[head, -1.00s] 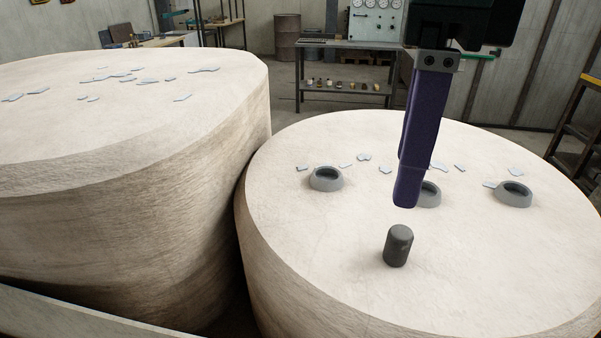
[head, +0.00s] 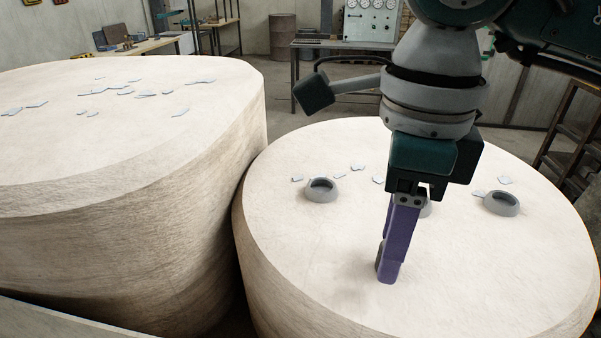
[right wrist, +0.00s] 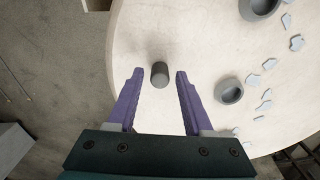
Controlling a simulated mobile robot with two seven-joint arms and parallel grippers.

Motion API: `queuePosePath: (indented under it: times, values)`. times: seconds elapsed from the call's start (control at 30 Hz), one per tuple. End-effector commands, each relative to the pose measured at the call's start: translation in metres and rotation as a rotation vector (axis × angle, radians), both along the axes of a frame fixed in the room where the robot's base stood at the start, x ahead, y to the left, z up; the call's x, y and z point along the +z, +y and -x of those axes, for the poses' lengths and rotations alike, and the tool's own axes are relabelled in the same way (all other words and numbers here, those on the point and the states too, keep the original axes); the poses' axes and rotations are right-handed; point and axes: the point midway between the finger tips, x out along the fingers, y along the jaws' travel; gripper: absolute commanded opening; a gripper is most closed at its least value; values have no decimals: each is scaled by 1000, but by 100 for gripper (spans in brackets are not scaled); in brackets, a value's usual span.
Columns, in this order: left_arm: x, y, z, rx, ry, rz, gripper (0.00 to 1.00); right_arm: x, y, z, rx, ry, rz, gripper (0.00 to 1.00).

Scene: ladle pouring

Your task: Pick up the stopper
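The stopper (right wrist: 159,75) is a small dark grey cylinder with a rounded top, on the pale round block (head: 290,255). In the right wrist view it lies between the two purple fingertips, with a gap on each side. My right gripper (head: 386,275) is open and points down over the block. In the head view its fingers hide most or all of the stopper. My left gripper is not in view.
Grey ring sockets (head: 320,190) and (head: 502,203) stand on the block; another is mostly hidden behind my right gripper. Thin pale flakes lie around them. A taller pale block (head: 130,210) stands to the left. A workbench (head: 340,45) is behind.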

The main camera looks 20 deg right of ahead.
Motion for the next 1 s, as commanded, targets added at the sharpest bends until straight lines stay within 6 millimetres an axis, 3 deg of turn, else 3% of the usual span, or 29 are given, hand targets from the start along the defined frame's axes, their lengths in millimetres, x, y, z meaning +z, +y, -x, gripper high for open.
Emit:
queuePosePath:
  times: [0.07,0.43,1.0]
  values:
    - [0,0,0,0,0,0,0,0,0,0,0,0,0,41]
    - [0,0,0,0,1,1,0,0,0,0,0,0,0,0]
    - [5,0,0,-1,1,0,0,8,-2,-1,-2,-1,0,0]
